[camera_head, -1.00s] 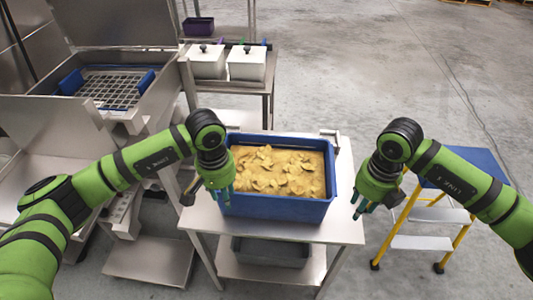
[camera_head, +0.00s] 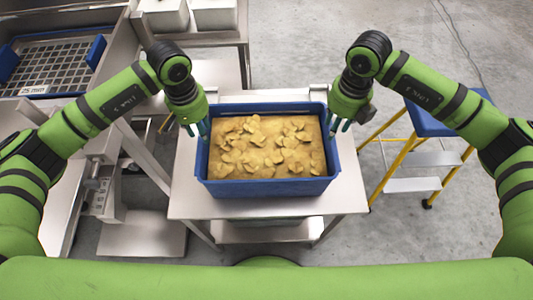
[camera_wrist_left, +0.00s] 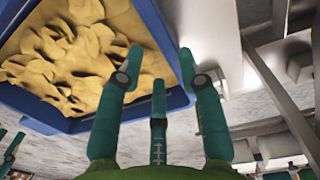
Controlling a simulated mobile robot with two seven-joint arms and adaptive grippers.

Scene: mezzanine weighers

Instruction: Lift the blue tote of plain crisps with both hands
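The blue tote (camera_head: 265,188), filled with yellow plain crisps (camera_head: 262,147), stands upright on a steel table. My left gripper (camera_head: 202,130) is at the tote's left rim, fingers pointing down. In the left wrist view its teal fingers (camera_wrist_left: 163,75) are spread, with the tote's rim (camera_wrist_left: 165,35) running between the outer ones; I cannot tell if they touch it. My right gripper (camera_head: 341,124) is at the tote's right rim near the far corner, its fingers apparently apart. Its contact with the rim is unclear.
The steel table (camera_head: 190,205) has a narrow bare margin around the tote. A yellow step stool with a blue top (camera_head: 430,122) stands close on the right. A steel machine with a grid (camera_head: 50,68) is at left. White bins (camera_head: 213,14) stand behind.

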